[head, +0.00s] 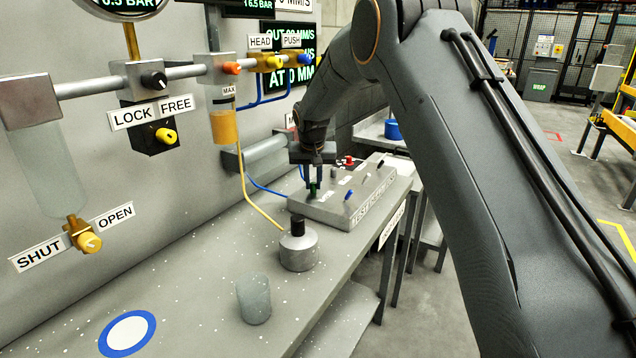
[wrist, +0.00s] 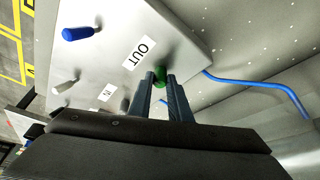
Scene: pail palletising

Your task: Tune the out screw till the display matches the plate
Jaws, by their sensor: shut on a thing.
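The out screw is a green knob (wrist: 160,78) beside the white OUT label (wrist: 139,53) on the grey console in the wrist view. My gripper (wrist: 161,80) is shut on it, one finger on each side. In the head view my gripper (head: 313,183) reaches down to the near left part of the console (head: 340,208), and the green knob (head: 313,188) shows between its fingers. A white plate (head: 293,27) ending in MM/S is partly cut off.
The console also carries a blue knob (wrist: 80,34), a pale knob (wrist: 65,87) and a red button (head: 349,161). An oil can (head: 298,250) and a grey cup (head: 254,300) stand on the bench. Valves and pipes line the wall. A blue hose (wrist: 258,85) lies near the console.

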